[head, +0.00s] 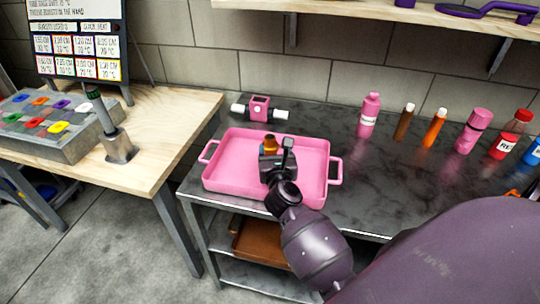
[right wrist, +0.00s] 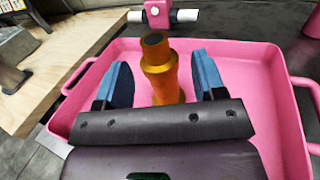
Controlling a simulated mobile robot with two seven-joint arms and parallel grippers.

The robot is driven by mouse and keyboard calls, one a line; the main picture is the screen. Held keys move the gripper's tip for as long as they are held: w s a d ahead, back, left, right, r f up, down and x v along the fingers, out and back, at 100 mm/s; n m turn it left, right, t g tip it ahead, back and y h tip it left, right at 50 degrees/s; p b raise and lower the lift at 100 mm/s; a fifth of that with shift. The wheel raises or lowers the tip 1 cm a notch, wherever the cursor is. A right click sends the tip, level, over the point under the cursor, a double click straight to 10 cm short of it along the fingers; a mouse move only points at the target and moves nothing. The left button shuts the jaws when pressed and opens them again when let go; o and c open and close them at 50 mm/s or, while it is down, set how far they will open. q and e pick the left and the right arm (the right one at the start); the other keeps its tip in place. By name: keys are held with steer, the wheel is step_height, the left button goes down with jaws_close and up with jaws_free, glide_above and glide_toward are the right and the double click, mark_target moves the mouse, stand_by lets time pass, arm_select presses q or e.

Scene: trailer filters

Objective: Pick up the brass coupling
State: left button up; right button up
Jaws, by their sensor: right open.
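The brass coupling (right wrist: 161,70) stands upright in the pink tray (right wrist: 260,66), a gold-coloured stepped cylinder with a dark open top. In the head view the coupling (head: 270,145) shows only in part, behind my right gripper (head: 277,158). In the right wrist view my right gripper (right wrist: 157,80) is open, with one blue-padded finger on each side of the coupling. Gaps show between the coupling and both fingers. The pink tray (head: 318,158) rests on the dark tabletop. My left gripper is not in view.
A pink block with white ends (head: 259,108) sits behind the tray. A pink bottle (head: 369,115) and several other bottles and tubes stand along the right. A wooden table (head: 165,130) with a colored panel (head: 48,120) is at the left. A shelf (head: 400,12) hangs above.

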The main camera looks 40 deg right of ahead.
mark_target(271, 141)
steer(key=shift+a+x, duration=0.15)
steer(key=shift+x, duration=1.2)
steer(key=shift+a+x, duration=0.15)
steer(key=shift+x, duration=1.15)
steer(key=shift+w+r, duration=0.15)
steer(key=shift+w, duration=0.05)
jaws_close()
